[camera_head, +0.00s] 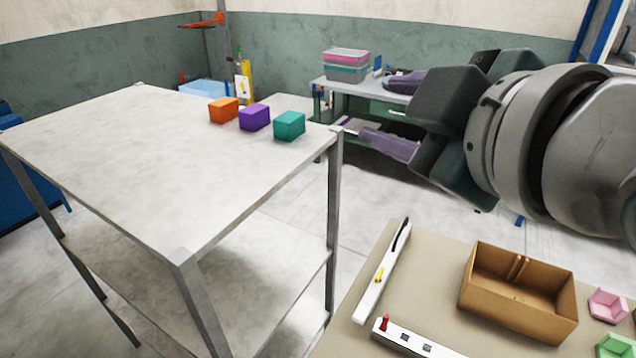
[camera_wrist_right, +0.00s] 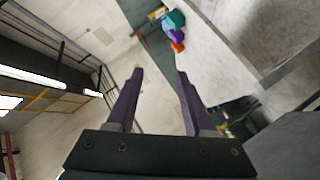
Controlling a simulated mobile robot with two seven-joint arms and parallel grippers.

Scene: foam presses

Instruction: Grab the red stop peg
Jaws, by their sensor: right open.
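The red stop peg (camera_head: 385,322) is small and stands upright at the left end of a white bar with dark square marks (camera_head: 420,344), at the bottom of the head view. My right gripper (camera_head: 372,110) is raised at the upper right of the head view, well away from the peg. Its two purple fingers are apart with nothing between them, as the right wrist view (camera_wrist_right: 159,73) also shows. The peg is not visible in the wrist view. My left gripper is not in view.
A second white bar with a yellow piece (camera_head: 379,276) lies on the beige table (camera_head: 436,262). A cardboard box (camera_head: 520,312) and pink (camera_head: 607,305) and green (camera_head: 614,346) pieces are right of it. A grey table (camera_head: 150,160) carries orange, purple and teal blocks.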

